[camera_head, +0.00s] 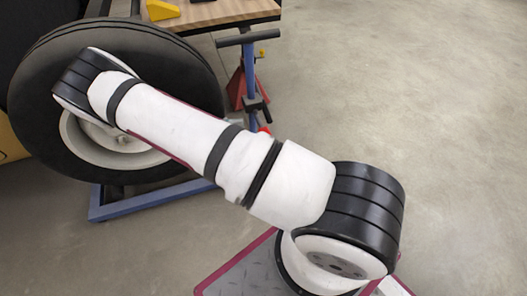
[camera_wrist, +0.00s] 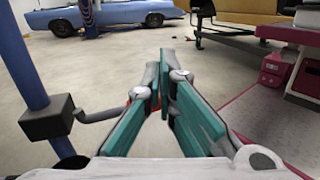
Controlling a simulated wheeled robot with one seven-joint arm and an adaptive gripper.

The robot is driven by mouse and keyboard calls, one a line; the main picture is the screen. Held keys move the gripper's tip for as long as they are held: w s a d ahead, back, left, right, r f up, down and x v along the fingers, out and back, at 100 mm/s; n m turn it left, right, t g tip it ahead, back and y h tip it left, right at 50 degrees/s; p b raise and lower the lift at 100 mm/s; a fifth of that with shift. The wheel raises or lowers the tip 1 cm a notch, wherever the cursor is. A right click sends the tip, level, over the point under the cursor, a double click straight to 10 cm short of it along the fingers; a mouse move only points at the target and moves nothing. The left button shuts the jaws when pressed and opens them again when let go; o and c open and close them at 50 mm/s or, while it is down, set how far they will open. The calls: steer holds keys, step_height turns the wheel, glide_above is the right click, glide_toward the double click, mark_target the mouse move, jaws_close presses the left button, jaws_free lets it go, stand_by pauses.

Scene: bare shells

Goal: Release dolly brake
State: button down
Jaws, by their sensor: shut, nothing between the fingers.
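The dolly has a blue frame (camera_head: 150,202) under a large black tyre (camera_head: 50,110) and a blue post (camera_head: 249,75) with a dark crossbar. In the wrist view, the blue post (camera_wrist: 22,50) stands at the left with a black block (camera_wrist: 48,120) on it. A grey lever (camera_wrist: 98,116) sticks out from the block toward my gripper (camera_wrist: 160,82). A small red part shows at the lever's end, partly hidden by the left finger; I cannot tell if they touch. My gripper is shut and empty, its teal fingers close together at the tips. The head view does not show it.
A wooden-topped table (camera_head: 225,12) with a yellow object (camera_head: 162,9) stands behind the tyre. A red stand (camera_head: 238,88) is behind the post. A blue car (camera_wrist: 140,15) is far back. A maroon platform (camera_wrist: 270,125) lies at the right. Grey floor at the right is clear.

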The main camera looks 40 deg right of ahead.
mark_target(261, 124)
steer(key=s+f+n+t+h+b, duration=0.3)
steer(key=f+n+t+h+b, duration=0.3)
steer(key=f, duration=1.8)
steer(key=n+h+b, duration=0.2)
steer(key=h+b, duration=0.1)
steer(key=h, duration=0.2)
steer(key=shift+d+f+n+t, duration=0.15)
steer(key=shift+d+n+t, duration=0.15)
steer(key=shift+t, duration=0.1)
steer(key=d+r+b, duration=0.1)
steer(key=d+r, duration=0.6)
steer(key=r, duration=0.4)
steer(key=shift+s+d, duration=0.15)
steer(key=shift+s, duration=0.15)
steer(key=shift+s+r+n+t+h+p, duration=0.1)
steer(key=shift+r+n+t+h+p, duration=0.15)
steer(key=shift+n+t, duration=0.45)
steer(key=shift+s+r+n+t+h+p, duration=0.1)
steer(key=shift+n+t+p, duration=0.25)
steer(key=shift+n+t, duration=0.35)
